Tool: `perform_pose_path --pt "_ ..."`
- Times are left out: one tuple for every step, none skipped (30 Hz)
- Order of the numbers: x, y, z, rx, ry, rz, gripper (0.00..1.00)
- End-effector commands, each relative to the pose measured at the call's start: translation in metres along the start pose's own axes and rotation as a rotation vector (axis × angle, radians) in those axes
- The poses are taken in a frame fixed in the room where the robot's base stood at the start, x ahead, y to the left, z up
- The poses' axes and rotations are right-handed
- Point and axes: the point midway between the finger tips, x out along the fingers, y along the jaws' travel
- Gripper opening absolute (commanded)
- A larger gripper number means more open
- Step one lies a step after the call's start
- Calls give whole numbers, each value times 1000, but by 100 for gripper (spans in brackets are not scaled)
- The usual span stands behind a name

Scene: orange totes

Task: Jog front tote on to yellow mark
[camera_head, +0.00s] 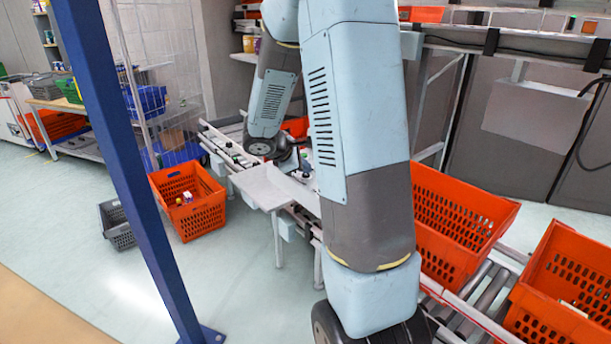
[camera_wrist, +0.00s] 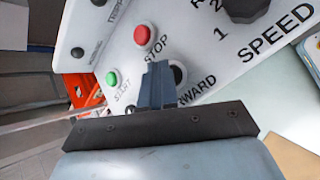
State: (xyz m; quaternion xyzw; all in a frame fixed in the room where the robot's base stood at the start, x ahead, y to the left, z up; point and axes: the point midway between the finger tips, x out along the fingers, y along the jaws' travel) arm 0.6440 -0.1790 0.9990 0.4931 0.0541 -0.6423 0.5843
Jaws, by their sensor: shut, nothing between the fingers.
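In the wrist view, my gripper (camera_wrist: 157,72) is shut and empty, its blue-grey fingertips over a white control panel (camera_wrist: 205,50). A dark round button (camera_wrist: 180,73) shows just right of the fingertips, partly hidden by them, beside lettering ending in "WARD". I cannot tell if they touch. In the head view, one orange tote (camera_head: 450,252) stands on the roller conveyor (camera_head: 484,287) right of my arm. Another orange tote (camera_head: 545,326) is nearer, cut off by the right edge. Which is the front tote is unclear. I see no yellow mark.
The panel has a red STOP button (camera_wrist: 143,35), a green START button (camera_wrist: 112,79) and a black SPEED knob (camera_wrist: 246,8). A blue post (camera_head: 130,170) stands left of my arm. An orange crate (camera_head: 190,212) and a grey crate (camera_head: 117,225) sit on the floor.

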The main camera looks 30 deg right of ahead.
Motion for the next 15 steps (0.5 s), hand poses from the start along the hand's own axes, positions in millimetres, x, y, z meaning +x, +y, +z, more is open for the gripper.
perform_pose_path --pt "-2 1 1 0 0 1 0" --pt "-2 2 2 0 0 1 0" --pt "-4 3 2 0 0 1 0" --pt "-5 4 3 1 0 1 0" --pt "-6 4 4 2 0 1 0" --pt "-7 5 5 2 1 1 0" --pt "-8 6 6 1 1 1 0" --pt "-9 7 6 1 1 1 0" --pt "-10 7 7 1 1 1 0" --pt "-10 8 7 1 1 1 0" --pt "-10 8 7 1 1 1 0" --pt "-10 8 7 1 1 1 0" --pt "-10 8 7 1 0 1 0" --pt "-10 8 7 1 0 0 0" --pt "-10 8 7 1 0 0 0"
